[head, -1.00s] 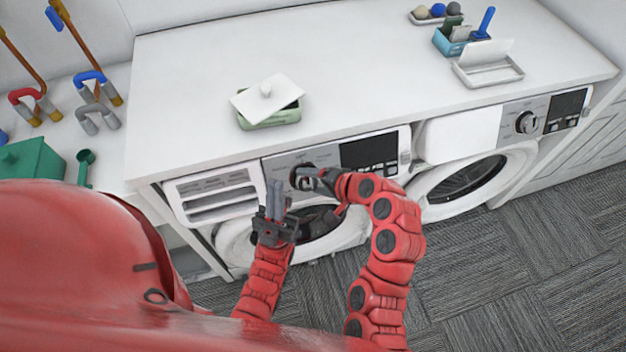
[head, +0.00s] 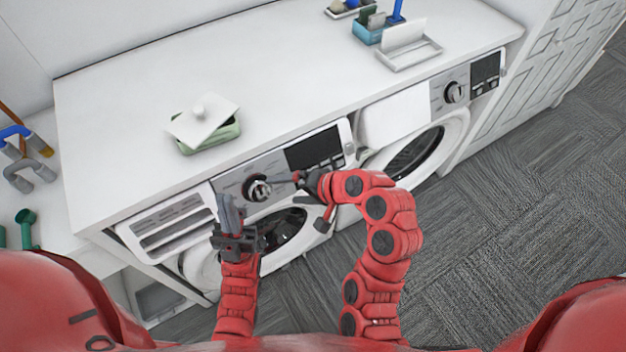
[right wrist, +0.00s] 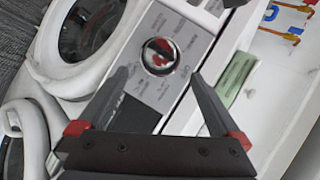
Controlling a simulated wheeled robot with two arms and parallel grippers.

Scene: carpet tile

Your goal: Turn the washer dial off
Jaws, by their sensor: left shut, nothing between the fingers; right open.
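The near washer (head: 222,183) stands under the white counter, with a round dial (head: 256,187) on its grey panel, left of the dark display. The dial also shows in the right wrist view (right wrist: 160,56), with printed labels around it and a reddish tint on its face. Its pointer setting is too small to read. My right gripper (head: 288,191) is open just to the right of the dial; in its wrist view the dial lies beyond and between the spread fingertips (right wrist: 160,76), apparently untouched. My left gripper (head: 231,205) is shut and empty, pointing up, just left of the dial.
A second washer (head: 425,150) with its own dial (head: 455,92) stands to the right. On the counter (head: 270,65) are a green dish with a white lid (head: 204,122), a blue caddy (head: 372,30) and a white tray (head: 410,55). Carpeted floor (head: 500,220) is clear at right.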

